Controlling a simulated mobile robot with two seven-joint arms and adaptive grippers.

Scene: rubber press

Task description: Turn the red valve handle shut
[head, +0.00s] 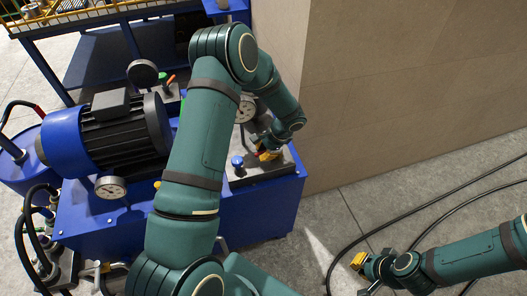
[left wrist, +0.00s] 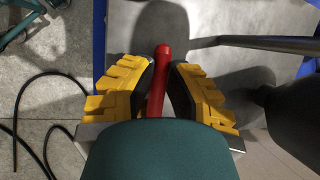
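The red valve handle (left wrist: 158,80) is a slim bar with a rounded end. In the left wrist view it points away between the yellow fingers of my left gripper (left wrist: 162,72). The fingertips lie close along both sides of the handle and appear shut on it; its near end is hidden by my wrist. In the head view my left gripper (head: 268,152) is low over the right part of the blue press unit (head: 265,212), and the arm and gripper hide the handle. My right gripper (head: 362,274) is low at the bottom right, empty, its fingers apart.
A black and blue motor (head: 125,125) and a pressure gauge (head: 110,187) stand left of my left arm. A blue knob (head: 238,162) is beside my left gripper. A beige wall (head: 410,90) rises behind. Black hoses (head: 425,208) cross the floor at right.

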